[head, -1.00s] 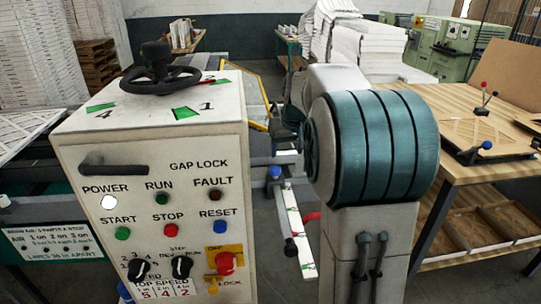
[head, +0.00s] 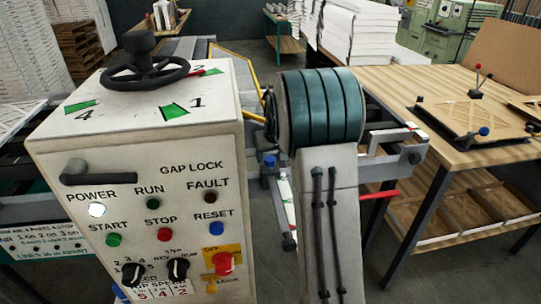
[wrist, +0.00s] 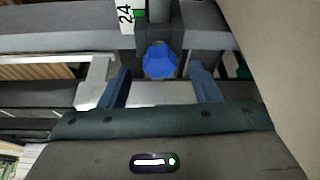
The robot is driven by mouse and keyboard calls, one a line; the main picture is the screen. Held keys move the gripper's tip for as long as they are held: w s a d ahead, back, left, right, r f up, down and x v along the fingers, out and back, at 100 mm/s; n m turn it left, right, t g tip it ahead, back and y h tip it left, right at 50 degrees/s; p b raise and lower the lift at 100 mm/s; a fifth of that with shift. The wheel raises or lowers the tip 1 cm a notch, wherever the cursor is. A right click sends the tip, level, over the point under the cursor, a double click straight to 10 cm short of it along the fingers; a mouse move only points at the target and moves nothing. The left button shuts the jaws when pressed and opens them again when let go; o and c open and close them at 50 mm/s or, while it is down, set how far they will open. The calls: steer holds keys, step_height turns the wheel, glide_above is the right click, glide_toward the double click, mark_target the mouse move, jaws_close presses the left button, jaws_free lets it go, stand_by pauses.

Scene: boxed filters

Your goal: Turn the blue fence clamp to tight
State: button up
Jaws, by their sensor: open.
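The blue fence clamp knob (wrist: 160,61) shows at the upper middle of the wrist view, on a dark block under a rail, below a white scale marked 24. My gripper (wrist: 162,88) is open, with one blue-grey finger on each side of the knob's line. The fingertips appear near the knob, but I cannot tell whether they touch it. Nothing shows held between them. In the head view a small blue knob (head: 269,161) shows left of my arm, on the rail behind the console. My gripper is mostly hidden behind my arm there.
A control console (head: 140,150) with a black handwheel (head: 146,70) stands close on the left. A wooden workbench (head: 400,85) with a framed filter fixture (head: 470,118) stands on the right. A red-ended bar (head: 378,195) lies right of my arm.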

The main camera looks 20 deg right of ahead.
steer(key=shift+x, duration=0.8)
steer(key=c, duration=1)
steer(key=shift+m+h, duration=0.3)
steer(key=shift+m, duration=0.4)
steer(key=o, duration=1)
